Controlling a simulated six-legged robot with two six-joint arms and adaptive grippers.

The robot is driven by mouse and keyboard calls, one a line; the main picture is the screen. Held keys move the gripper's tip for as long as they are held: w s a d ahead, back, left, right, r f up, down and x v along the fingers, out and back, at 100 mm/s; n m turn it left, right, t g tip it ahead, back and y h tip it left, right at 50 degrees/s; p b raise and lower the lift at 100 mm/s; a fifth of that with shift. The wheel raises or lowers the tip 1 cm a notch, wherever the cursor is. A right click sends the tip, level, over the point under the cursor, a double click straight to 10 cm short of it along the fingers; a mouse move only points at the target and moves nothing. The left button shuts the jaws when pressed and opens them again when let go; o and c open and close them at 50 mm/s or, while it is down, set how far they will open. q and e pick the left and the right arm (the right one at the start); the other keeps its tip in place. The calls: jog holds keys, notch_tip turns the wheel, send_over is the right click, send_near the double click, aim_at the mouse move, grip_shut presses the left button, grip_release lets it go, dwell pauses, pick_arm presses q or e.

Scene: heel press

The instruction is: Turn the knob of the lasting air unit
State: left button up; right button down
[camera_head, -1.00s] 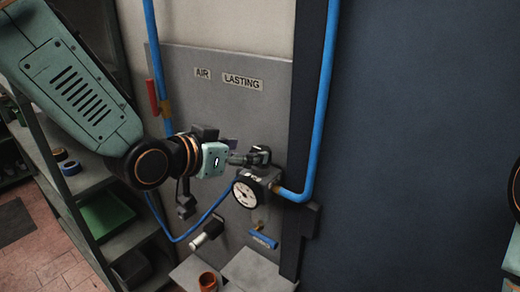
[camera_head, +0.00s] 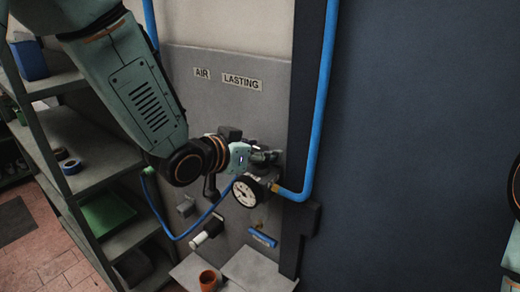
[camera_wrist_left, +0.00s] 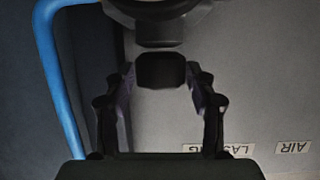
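The lasting air unit (camera_head: 268,176) is on the grey panel, with a white round gauge (camera_head: 247,192) on its front. My left gripper (camera_head: 266,156) comes in from the left at the top of the unit and hides much of that part in the head view. In the left wrist view its two dark fingers (camera_wrist_left: 160,82) stand apart. A dark blocky knob (camera_wrist_left: 160,70) sits between their tips, with a visible gap on each side. My right gripper is out of view.
AIR (camera_head: 202,74) and LASTING (camera_head: 241,81) labels are on the panel. A blue pipe (camera_head: 318,110) runs down the right side, and a blue hose (camera_head: 178,238) loops below my arm. A blue-handled valve (camera_head: 262,238) hangs under the unit. Shelves (camera_head: 85,150) stand left.

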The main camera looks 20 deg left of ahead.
pick_arm(q)
jog(key=c, duration=0.8)
jog(key=m+g+h+p, duration=0.1)
jog(key=m+h+p, duration=0.1)
jog(key=p, duration=0.1)
jog(key=shift+a+r, duration=0.15)
jog(key=shift+c, duration=0.2)
jog(key=shift+m+g+h+p, duration=0.55)
jog(key=shift+h+p, duration=0.25)
jog(key=shift+p, duration=0.2)
jog(key=o, duration=1.2)
jog(key=shift+w+f, duration=0.15)
jog(key=shift+f, duration=0.05)
jog(key=shift+v, duration=3.2)
jog(key=shift+s+a+r, duration=0.15)
jog(key=shift+s+r, duration=0.1)
jog(key=shift+s, duration=0.15)
